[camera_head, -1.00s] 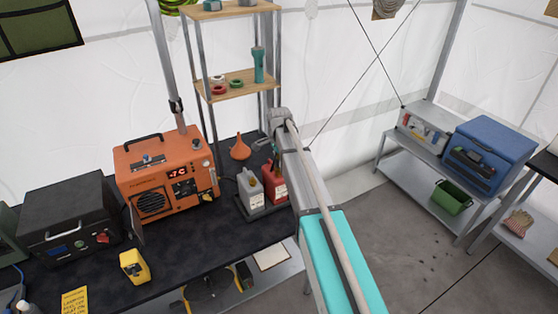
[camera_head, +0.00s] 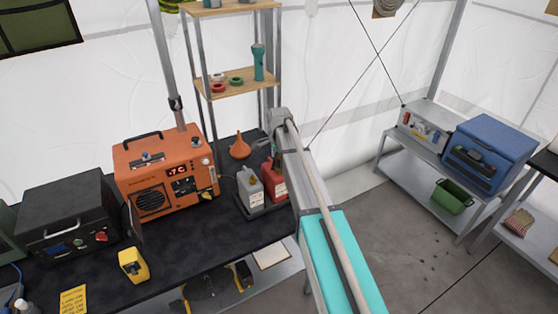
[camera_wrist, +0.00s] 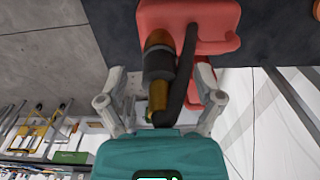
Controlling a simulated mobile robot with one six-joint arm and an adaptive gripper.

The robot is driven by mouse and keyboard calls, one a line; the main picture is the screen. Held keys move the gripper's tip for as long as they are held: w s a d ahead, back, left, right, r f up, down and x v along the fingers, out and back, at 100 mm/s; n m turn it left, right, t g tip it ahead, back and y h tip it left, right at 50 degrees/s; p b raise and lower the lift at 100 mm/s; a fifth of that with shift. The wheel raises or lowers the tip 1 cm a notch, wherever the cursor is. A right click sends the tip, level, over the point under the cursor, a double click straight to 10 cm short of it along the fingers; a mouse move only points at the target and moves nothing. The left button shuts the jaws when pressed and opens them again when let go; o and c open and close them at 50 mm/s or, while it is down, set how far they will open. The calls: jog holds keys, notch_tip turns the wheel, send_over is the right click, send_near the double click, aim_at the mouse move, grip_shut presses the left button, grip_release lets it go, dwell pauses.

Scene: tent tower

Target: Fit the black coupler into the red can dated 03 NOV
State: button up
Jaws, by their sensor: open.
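The red can (camera_head: 275,185) stands on the black-topped table beside a grey can, partly hidden by my arm. In the wrist view the red can (camera_wrist: 207,20) fills the top, its opening side toward my gripper. The black coupler (camera_wrist: 160,63) with brass parts above and below it sits at the can's opening. A black hose curves along its right side. I cannot tell how deep it is seated. My gripper (camera_wrist: 160,98) is open, with a finger on each side of the coupler's lower brass part. No date on the can is legible.
The grey can (camera_head: 249,188) shares a dark tray with the red can. An orange funnel (camera_head: 240,147) lies behind them. The orange heater (camera_head: 165,175) stands to the left, near a metal shelf rack (camera_head: 228,86). Floor is clear on the right.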

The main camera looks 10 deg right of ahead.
jog(key=shift+r, duration=0.1)
notch_tip(320, 180, up, 9)
jog(key=p, duration=0.9)
dwell(0.4)
dwell(1.0)
jog(key=s+f+n+b, duration=0.4)
jog(key=s, duration=0.5)
jog(key=s+f+n+b, duration=0.4)
jog(key=s+n, duration=0.1)
jog(key=s, duration=0.5)
jog(key=s+f+n+b, duration=0.4)
jog(key=s+f+n, duration=0.1)
jog(key=s, duration=0.5)
jog(key=shift+d+b, duration=0.15)
jog(key=shift+b, duration=0.25)
dwell(1.1)
